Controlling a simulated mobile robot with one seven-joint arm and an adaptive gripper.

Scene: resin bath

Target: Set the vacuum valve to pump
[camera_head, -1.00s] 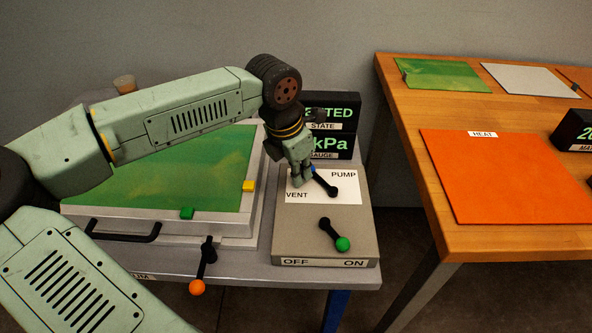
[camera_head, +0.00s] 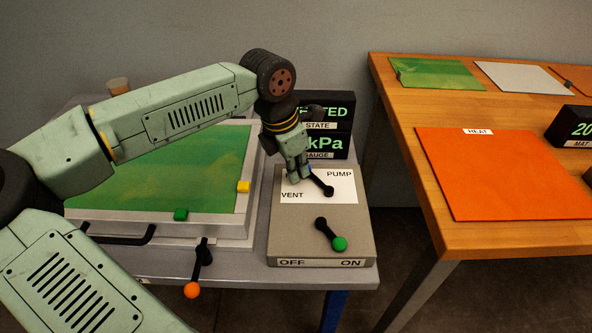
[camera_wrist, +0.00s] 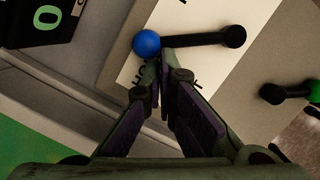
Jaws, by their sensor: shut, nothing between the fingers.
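The vacuum valve lever (camera_head: 321,183) is a short black bar on the white VENT/PUMP plate (camera_head: 343,196) of the grey control box. Its black round end is toward the lower right. Its blue ball knob (camera_wrist: 146,43) is at the upper left, largely hidden by my gripper in the head view. VENT is printed at the plate's lower left and PUMP at its upper right. My gripper (camera_wrist: 162,72) is shut and empty, pointing down at the plate, with its fingertips right beside the blue knob. I cannot tell whether they touch it.
A green-knobbed lever (camera_head: 331,234) sits nearer the front of the box (camera_head: 365,226), above OFF/ON. Two dark displays (camera_head: 336,146) stand behind it. The bath with its green surface (camera_head: 200,165) and an orange-knobbed lever (camera_head: 197,268) are left. A wooden table (camera_head: 420,220) is right.

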